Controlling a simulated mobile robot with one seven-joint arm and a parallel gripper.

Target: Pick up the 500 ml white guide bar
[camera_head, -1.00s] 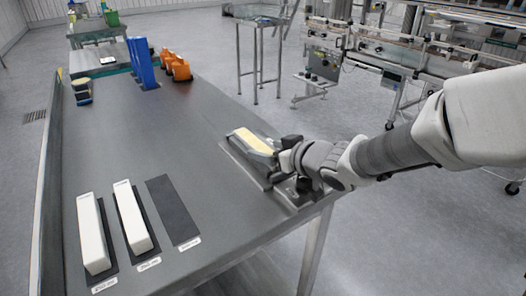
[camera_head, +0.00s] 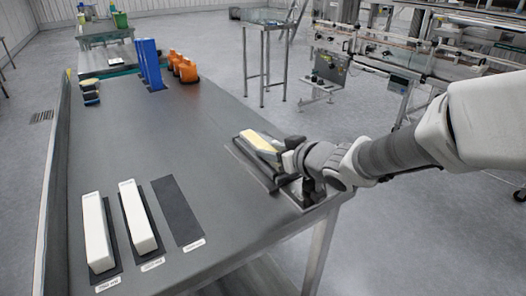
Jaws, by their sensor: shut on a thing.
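My gripper (camera_head: 281,157) is at the right edge of the grey table, reaching in from the right. It is shut on a pale bar with a cream top (camera_head: 259,141), at a dark holder (camera_head: 249,163) there. Whether the bar touches the holder is unclear, and the fingertips are mostly hidden. Two white guide bars lie side by side at the near left: a left one (camera_head: 97,235) and a right one (camera_head: 138,220), each on a dark mat. A third dark mat (camera_head: 178,212) beside them is bare. The labels in front are too blurred to read for sure.
Blue upright parts (camera_head: 150,64) and orange parts (camera_head: 184,68) stand at the table's far end. A small dark and yellow stack (camera_head: 90,92) is at the far left. The table's middle (camera_head: 150,130) is clear. A conveyor machine (camera_head: 400,60) stands behind at right.

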